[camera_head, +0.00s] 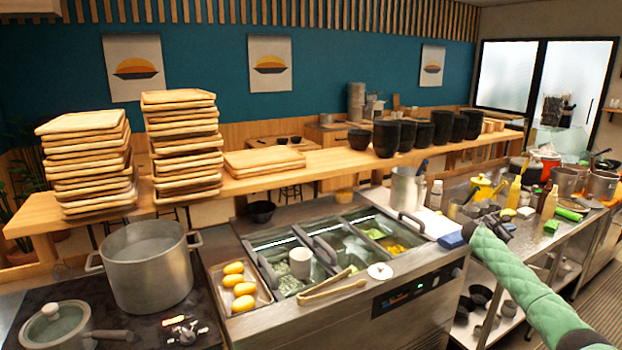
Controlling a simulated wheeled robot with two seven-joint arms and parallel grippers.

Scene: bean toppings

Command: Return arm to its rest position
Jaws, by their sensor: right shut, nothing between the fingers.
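My right arm comes in from the lower right in a green quilted sleeve. Its dark gripper (497,221) is at the far end of the sleeve, over the steel counter to the right of the topping station. The gripper is shut and empty; its fingers are small and hard to make out against the clutter. The topping station (420,268) has sunken bins with green and yellow contents. My left gripper is not in view.
A large steel pot (150,275) and a glass-lidded pan (55,328) stand at left. A tray of yellow items (263,297) sits beside the bins. Stacked wooden trays (185,135) and black bowls (387,138) line the shelf. Bottles (549,202) crowd the right counter.

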